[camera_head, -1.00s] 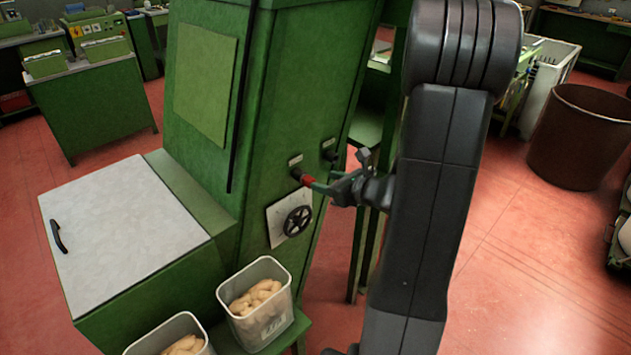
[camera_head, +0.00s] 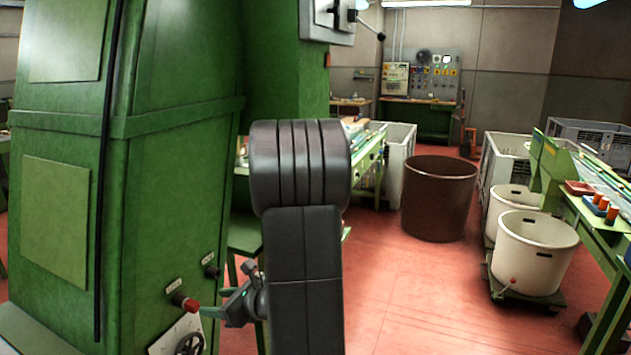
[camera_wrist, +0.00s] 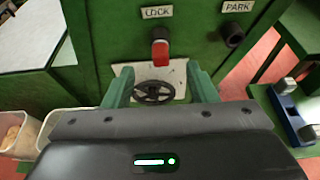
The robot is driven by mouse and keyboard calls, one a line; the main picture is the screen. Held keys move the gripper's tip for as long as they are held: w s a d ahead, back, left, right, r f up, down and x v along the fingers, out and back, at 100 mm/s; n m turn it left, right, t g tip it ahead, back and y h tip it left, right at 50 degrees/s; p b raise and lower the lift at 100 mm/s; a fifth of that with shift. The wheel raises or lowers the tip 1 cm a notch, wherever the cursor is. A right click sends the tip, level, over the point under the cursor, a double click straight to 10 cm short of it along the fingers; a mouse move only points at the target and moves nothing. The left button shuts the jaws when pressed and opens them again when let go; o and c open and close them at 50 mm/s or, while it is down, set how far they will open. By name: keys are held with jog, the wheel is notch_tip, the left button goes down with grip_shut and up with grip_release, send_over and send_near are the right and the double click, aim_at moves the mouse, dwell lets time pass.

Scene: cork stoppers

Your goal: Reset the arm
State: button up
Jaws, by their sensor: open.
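My gripper (camera_head: 212,312) is in front of the green machine (camera_head: 175,200), at the lower left of the head view. Its two green fingers stand apart in the wrist view (camera_wrist: 160,84), with nothing held between them. A red knob (camera_wrist: 160,53) under a LOCK label lies ahead, between the finger lines; it also shows in the head view (camera_head: 184,302) close to the fingertips. I cannot tell whether they touch it. A black knob (camera_wrist: 232,36) is under a PARK label to the right. My arm's dark link covers part of the head view.
A black handwheel (camera_wrist: 153,92) sits on a pale plate below the red knob. A bin of corks (camera_wrist: 15,133) stands at lower left in the wrist view. A brown tub (camera_head: 438,200) and white tubs (camera_head: 535,255) stand right, with open red floor before them.

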aim_at(188, 301)
jog(key=p+x, duration=0.1)
jog(key=x, duration=1)
jog(key=shift+p, duration=0.3)
jog(key=shift+s+d+r, duration=0.15)
jog(key=shift+d+r, duration=0.05)
jog(key=shift+d, duration=0.15)
